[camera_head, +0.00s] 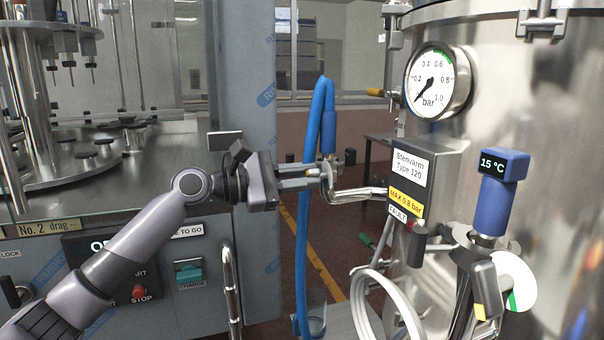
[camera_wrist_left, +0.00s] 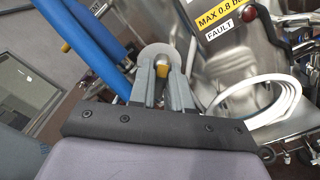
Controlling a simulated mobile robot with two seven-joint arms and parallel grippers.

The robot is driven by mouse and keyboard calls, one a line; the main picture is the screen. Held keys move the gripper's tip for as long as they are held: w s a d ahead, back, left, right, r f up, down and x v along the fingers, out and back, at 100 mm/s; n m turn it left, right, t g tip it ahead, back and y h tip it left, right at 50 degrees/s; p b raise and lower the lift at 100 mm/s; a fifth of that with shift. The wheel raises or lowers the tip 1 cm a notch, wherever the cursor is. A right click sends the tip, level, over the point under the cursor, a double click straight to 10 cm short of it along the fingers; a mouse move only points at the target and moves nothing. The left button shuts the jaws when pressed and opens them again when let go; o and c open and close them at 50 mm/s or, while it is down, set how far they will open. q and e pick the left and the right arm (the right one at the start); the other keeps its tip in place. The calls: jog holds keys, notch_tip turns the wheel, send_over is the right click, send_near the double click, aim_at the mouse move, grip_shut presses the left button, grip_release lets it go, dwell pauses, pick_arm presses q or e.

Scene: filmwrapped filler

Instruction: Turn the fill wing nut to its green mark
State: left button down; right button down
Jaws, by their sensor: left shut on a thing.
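My left gripper (camera_head: 322,172) reaches in from the left to the end of a bent steel pipe (camera_head: 358,193), by the blue hose. Its fingers also show in the left wrist view (camera_wrist_left: 163,85), close together around a small yellow-tipped part (camera_wrist_left: 162,69), which looks like the fill wing nut. A round grey disc (camera_wrist_left: 158,50) sits behind that part. The fingers hide most of the nut, and I cannot make out a green mark on the disc.
A steel tank (camera_head: 560,120) with a pressure gauge (camera_head: 438,80) and a blue thermometer (camera_head: 495,195) fills the right. Below the thermometer is a white disc (camera_head: 517,275) with a green mark. The blue hose (camera_head: 302,250) hangs beside my gripper. A filling machine (camera_head: 60,180) stands left.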

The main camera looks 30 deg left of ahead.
pick_arm(q)
jog(key=m+b, duration=0.2)
jog(key=m, duration=0.5)
jog(key=m+b, duration=0.2)
jog(key=m, duration=0.4)
jog(key=m+b, duration=0.2)
jog(key=m, duration=0.5)
jog(key=shift+f+m, duration=0.3)
jog(key=shift+f, duration=0.05)
pick_arm(e)
jog(key=f, duration=0.2)
jog(key=a+f, duration=0.1)
jog(key=f, duration=0.1)
jog(key=shift+w+a, duration=0.1)
jog(key=shift+w, duration=0.3)
pick_arm(q)
jog(key=c, duration=1.1)
grip_release()
jog(key=shift+w, duration=0.1)
pick_arm(e)
jog(key=shift+f, duration=0.1)
pick_arm(q)
jog(key=shift+o, duration=0.2)
jog(key=shift+f, duration=0.1)
jog(key=b+v, duration=0.2)
jog(key=v, duration=0.5)
pick_arm(e)
jog(key=shift+f, duration=0.45)
